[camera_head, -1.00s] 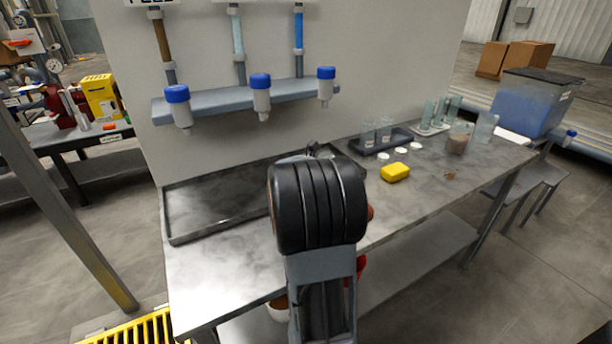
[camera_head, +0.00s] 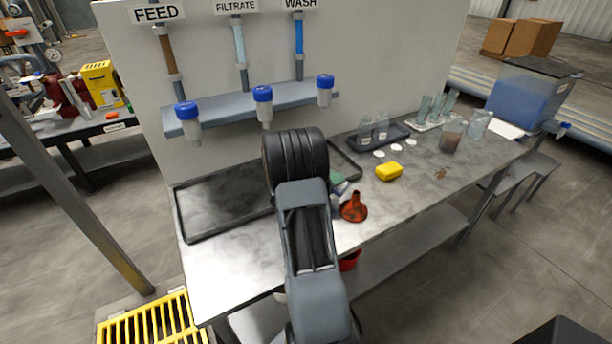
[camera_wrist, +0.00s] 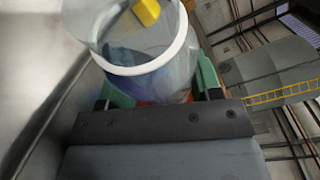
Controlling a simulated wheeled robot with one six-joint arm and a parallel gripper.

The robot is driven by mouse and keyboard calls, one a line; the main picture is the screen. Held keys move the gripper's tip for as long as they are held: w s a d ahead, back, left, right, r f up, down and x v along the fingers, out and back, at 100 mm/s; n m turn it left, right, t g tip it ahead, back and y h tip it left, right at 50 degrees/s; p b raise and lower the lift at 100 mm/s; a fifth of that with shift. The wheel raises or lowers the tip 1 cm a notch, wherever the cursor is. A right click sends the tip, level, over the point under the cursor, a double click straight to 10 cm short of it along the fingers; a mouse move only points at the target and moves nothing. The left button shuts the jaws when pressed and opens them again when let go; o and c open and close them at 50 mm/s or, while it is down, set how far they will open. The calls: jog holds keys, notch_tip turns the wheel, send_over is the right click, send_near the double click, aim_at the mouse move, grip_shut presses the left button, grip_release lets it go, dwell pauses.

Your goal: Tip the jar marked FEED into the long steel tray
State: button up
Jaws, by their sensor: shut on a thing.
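My gripper (camera_wrist: 160,95) is shut on a clear jar (camera_wrist: 150,82) with a white rim. In the wrist view the jar sits between the green finger pads, and its mouth faces the top of the picture. Its marking cannot be read, and I see no clear contents. In the head view my arm hides most of the gripper; a green finger (camera_head: 338,178) shows at the right of my wrist. The long steel tray (camera_head: 215,208) lies on the bench left of my wrist, its right part behind my arm. Its visible floor looks bare.
Small bottles (camera_head: 366,132) stand in a dark tray behind. A beaker with brown contents (camera_head: 452,136) is farther right.

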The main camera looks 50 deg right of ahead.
jog(key=shift+r+n+h+p, duration=0.3)
jog(key=shift+r+n+p, duration=0.4)
jog(key=shift+p, duration=0.3)
jog(key=shift+w+f, duration=0.15)
jog(key=shift+w+a+n+h+p, duration=0.1)
jog(key=shift+w+n+h+p, duration=0.25)
jog(key=shift+n+p, duration=0.35)
jog(key=shift+f, duration=0.1)
jog(key=shift+r+n+h+b, duration=0.25)
jog(key=shift+r+n+b, duration=0.25)
jog(key=shift+n, duration=0.2)
jog(key=shift+w+n+b, duration=0.15)
jog(key=shift+n+b, duration=0.25)
jog(key=shift+n, duration=0.1)
jog(key=shift+s+d+n+h+b, duration=0.2)
jog(key=shift+s+n+h+b, duration=0.15)
jog(key=shift+s, duration=0.2)
